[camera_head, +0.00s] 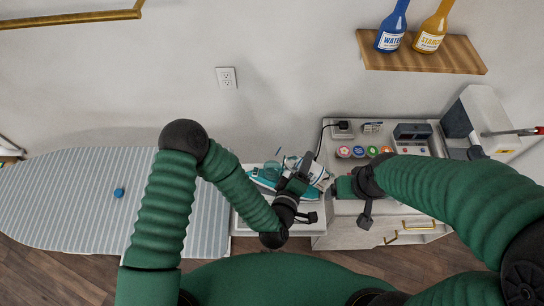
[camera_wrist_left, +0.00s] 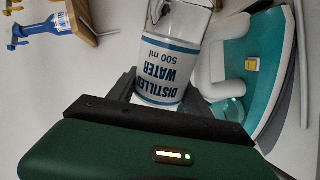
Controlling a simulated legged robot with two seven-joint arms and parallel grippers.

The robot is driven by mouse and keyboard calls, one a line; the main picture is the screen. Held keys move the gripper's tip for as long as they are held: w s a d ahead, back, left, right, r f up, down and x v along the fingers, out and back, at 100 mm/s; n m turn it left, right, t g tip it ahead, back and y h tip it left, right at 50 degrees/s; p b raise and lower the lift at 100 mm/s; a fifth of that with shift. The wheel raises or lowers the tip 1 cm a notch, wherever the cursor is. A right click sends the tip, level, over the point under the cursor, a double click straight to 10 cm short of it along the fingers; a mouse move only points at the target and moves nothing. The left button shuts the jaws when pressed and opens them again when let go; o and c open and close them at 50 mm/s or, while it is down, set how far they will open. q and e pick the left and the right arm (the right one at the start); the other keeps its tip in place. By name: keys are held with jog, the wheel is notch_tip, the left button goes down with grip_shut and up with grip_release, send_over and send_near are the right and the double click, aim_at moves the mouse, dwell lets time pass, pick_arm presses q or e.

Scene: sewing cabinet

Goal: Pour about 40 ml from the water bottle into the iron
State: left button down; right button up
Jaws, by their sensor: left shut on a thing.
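The clear water bottle with a white "DISTILLED WATER 500 ml" label (camera_wrist_left: 160,72) is in my left gripper (camera_head: 297,184). In the left wrist view its label reads upside down, and its lower end is hidden behind the gripper. Compared with the shelf bottles it looks tipped well over. The teal and white iron (camera_wrist_left: 250,75) is beside the bottle; in the head view the iron (camera_head: 265,179) is partly covered by my left gripper. I cannot see its filling opening or any water stream. My right gripper (camera_head: 366,215) is over the cabinet; its jaws are unclear.
A striped ironing board (camera_head: 70,200) with a blue knob-like item (camera_head: 119,192) is on the left. The white cabinet top (camera_head: 336,152) carries several spools and a small device (camera_head: 412,132). Blue (camera_head: 391,30) and yellow (camera_head: 431,32) bottles stand on a wall shelf (camera_head: 420,55).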

pick_arm(q)
jog(key=shift+d+r, duration=0.15)
jog(key=shift+r, duration=0.05)
jog(key=shift+r+n+p, duration=0.15)
jog(key=shift+n+p, duration=0.15)
jog(key=shift+d+h, duration=0.1)
jog(key=shift+h, duration=0.2)
jog(key=shift+r+n, duration=0.35)
jog(key=shift+n, duration=0.05)
jog(key=shift+s+g, duration=0.1)
jog(key=shift+g, duration=0.2)
jog(key=shift+s+d+n, duration=0.25)
jog(key=shift+d+n, duration=0.05)
jog(key=shift+d, duration=0.1)
dwell(0.4)
jog(key=shift+d+h, duration=0.15)
jog(key=shift+h, duration=0.15)
dwell(0.8)
dwell(0.5)
